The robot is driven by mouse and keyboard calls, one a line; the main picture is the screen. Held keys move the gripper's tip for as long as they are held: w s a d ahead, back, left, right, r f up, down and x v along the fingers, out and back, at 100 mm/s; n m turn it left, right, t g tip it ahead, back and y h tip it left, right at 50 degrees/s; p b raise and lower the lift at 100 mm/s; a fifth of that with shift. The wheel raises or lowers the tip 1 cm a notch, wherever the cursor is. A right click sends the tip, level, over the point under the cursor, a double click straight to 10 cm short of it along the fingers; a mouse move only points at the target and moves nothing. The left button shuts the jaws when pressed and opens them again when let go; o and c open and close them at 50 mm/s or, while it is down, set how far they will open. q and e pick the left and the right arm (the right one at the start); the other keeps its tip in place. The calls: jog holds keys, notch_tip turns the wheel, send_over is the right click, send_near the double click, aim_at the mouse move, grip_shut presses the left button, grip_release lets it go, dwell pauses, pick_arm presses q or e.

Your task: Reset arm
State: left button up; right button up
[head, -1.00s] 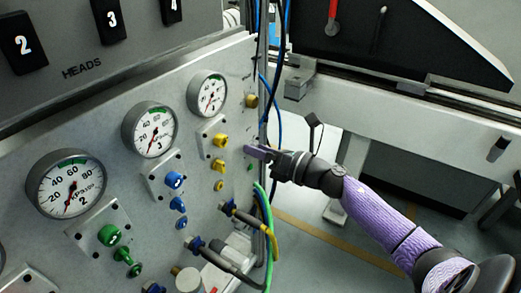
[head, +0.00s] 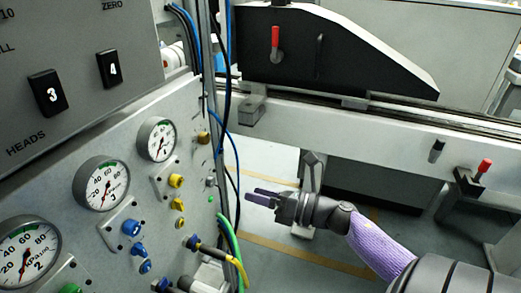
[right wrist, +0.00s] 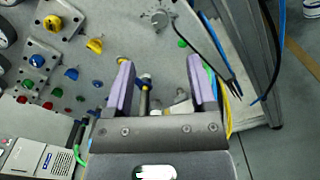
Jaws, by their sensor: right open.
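My right gripper (head: 262,197) is open and empty in the head view. Its purple fingers point left towards the control panel (head: 120,225), with a gap between them and the panel's right edge. In the right wrist view the two purple fingers (right wrist: 158,90) stand apart, with hose fittings and the panel face behind them. My right arm comes in from the lower right in a purple sleeve. My left gripper is in neither view.
Gauges (head: 101,183), a yellow knob (head: 176,181) and a blue knob (head: 131,228) stick out of the panel. Blue and black cables (head: 227,110) hang at its right edge; green and yellow hoses (head: 231,240) lie below. A rail (head: 350,135) crosses behind. Open floor shows beyond the gripper.

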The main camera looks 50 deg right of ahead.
jog(key=s+d+f+m+g+h+p, duration=0.1)
jog(key=s+f+m+g+h+p, duration=0.3)
jog(key=f+m, duration=0.55)
jog(key=s+f+m+g+h+p, duration=0.1)
jog(key=s+f+m+h+p, duration=0.25)
jog(key=s+f+m, duration=0.5)
pick_arm(q)
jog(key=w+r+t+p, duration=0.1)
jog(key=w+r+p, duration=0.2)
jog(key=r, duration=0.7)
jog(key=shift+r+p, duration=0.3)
jog(key=shift+p, duration=0.05)
pick_arm(e)
jog(key=s+a+f+m+g, duration=0.3)
jog(key=s+a+m+g, duration=0.1)
jog(key=s, duration=0.5)
jog(key=s+a+f+m+g, duration=0.4)
jog(key=s, duration=0.5)
jog(key=s+a+f+m+g, duration=0.3)
jog(key=s+m+g, duration=0.1)
jog(key=s, duration=0.5)
jog(key=shift+a+f+m, duration=0.2)
jog(key=shift+a+m, duration=0.2)
jog(key=shift+m, duration=0.2)
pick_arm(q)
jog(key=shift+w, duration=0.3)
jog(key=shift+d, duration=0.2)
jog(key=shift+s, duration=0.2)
